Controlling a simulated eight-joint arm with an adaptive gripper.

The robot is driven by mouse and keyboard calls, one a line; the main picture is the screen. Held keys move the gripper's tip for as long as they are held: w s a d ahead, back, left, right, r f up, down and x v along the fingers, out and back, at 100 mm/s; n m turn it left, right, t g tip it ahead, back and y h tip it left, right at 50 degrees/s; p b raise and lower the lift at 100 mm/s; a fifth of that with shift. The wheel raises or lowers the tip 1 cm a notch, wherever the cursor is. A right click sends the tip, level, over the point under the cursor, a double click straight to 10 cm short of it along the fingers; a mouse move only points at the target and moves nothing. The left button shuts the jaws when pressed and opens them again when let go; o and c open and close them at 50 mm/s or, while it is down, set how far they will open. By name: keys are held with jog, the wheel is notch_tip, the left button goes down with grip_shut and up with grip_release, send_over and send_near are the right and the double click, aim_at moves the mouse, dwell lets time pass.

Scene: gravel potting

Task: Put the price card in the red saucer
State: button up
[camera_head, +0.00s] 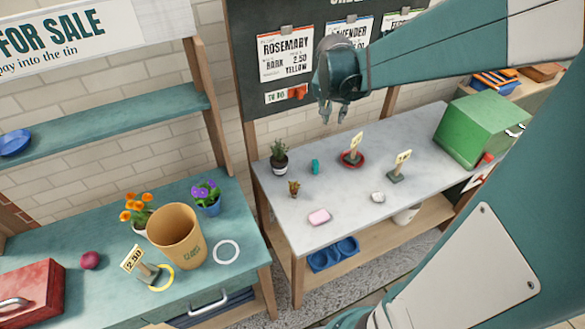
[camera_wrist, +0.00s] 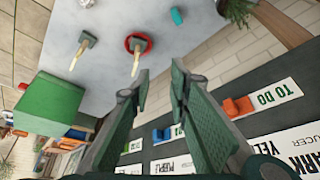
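The red saucer (camera_head: 352,165) lies on the pale marble table; it also shows in the wrist view (camera_wrist: 148,40). A small upright price card (camera_head: 356,143) appears to stand in the saucer, its base within the rim. A second price card (camera_head: 403,158) stands on a dark green base on the marble, right of the saucer. A third price card (camera_head: 133,257), marked 2.50, stands on the teal bench at the left. My gripper (camera_head: 333,117) hangs above the marble table's back edge. In the wrist view its fingers (camera_wrist: 161,76) are apart with nothing between them.
On the marble are a potted plant (camera_head: 279,158), a teal piece (camera_head: 315,167), a small pot (camera_head: 294,188), a pink block (camera_head: 319,217) and a white stone (camera_head: 378,197). A green box (camera_head: 482,130) stands at the right end. A board (camera_head: 265,93) rises behind.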

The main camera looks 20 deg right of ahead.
jog(key=s+a+r+n+t+y, duration=0.1)
jog(key=s+a+r+n, duration=0.1)
jog(key=s+a, duration=0.4)
jog(key=s+a+r+n+t+y, duration=0.1)
jog(key=s+a+n, duration=0.3)
jog(key=s+a, duration=0.3)
jog(key=s+a+r+n+t+y, duration=0.1)
jog(key=s+a+r+n, duration=0.1)
jog(key=s+a, duration=0.5)
jog(key=a+n, duration=0.1)
jog(key=a, duration=0.3)
jog(key=shift+s+a+r+n+t, duration=0.2)
jog(key=shift+a+r+n+t, duration=0.1)
jog(key=shift+r+t, duration=0.1)
